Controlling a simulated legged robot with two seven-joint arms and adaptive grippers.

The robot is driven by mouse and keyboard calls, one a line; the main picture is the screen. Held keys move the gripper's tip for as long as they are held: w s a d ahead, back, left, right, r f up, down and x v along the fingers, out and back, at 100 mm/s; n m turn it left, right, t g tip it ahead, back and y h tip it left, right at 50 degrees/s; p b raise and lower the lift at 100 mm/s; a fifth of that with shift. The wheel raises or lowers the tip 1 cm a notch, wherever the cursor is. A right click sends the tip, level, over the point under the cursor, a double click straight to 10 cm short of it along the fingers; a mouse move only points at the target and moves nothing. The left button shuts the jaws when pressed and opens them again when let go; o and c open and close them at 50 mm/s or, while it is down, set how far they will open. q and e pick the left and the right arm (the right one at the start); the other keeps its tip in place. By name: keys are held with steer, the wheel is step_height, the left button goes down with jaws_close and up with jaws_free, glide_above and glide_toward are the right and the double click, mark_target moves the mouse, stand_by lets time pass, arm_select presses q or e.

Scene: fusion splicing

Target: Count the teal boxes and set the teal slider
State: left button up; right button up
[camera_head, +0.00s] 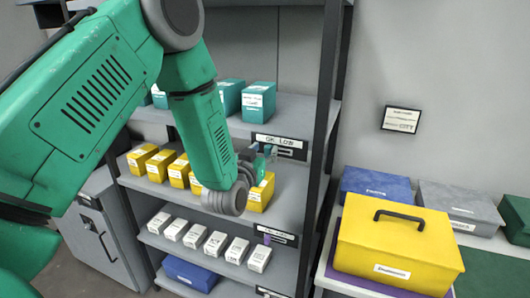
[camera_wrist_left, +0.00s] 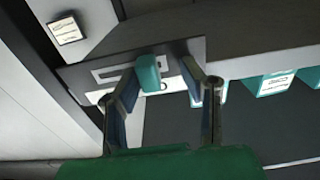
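Teal boxes with white labels stand on the top shelf in the head view, one (camera_head: 258,101) by the right post and another (camera_head: 230,96) beside it. More teal shows left of my arm, which hides part of the row. Teal boxes (camera_wrist_left: 272,84) also show in the left wrist view. The teal slider (camera_wrist_left: 149,74) sits at the slotted label plate (camera_wrist_left: 185,50), on the shelf edge. My left gripper (camera_wrist_left: 160,72) is open, its fingertips on either side of the slider; I cannot tell if one touches it. My right gripper is out of view.
Yellow boxes (camera_head: 142,157) and white boxes (camera_head: 215,243) fill the lower shelves. A purple slider (camera_head: 267,239) sits on a lower label plate. A shelf post (camera_head: 325,90) stands close right of my gripper. A yellow case (camera_head: 395,245) lies on the right bench.

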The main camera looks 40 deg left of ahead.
arm_select(q)
steer(key=shift+w+d+f, duration=0.15)
steer(key=shift+d, duration=0.3)
steer(key=v, duration=1.2)
steer(key=shift+a, duration=0.2)
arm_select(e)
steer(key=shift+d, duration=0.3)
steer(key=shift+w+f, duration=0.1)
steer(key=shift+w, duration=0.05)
arm_select(q)
steer(key=shift+a+f, duration=0.2)
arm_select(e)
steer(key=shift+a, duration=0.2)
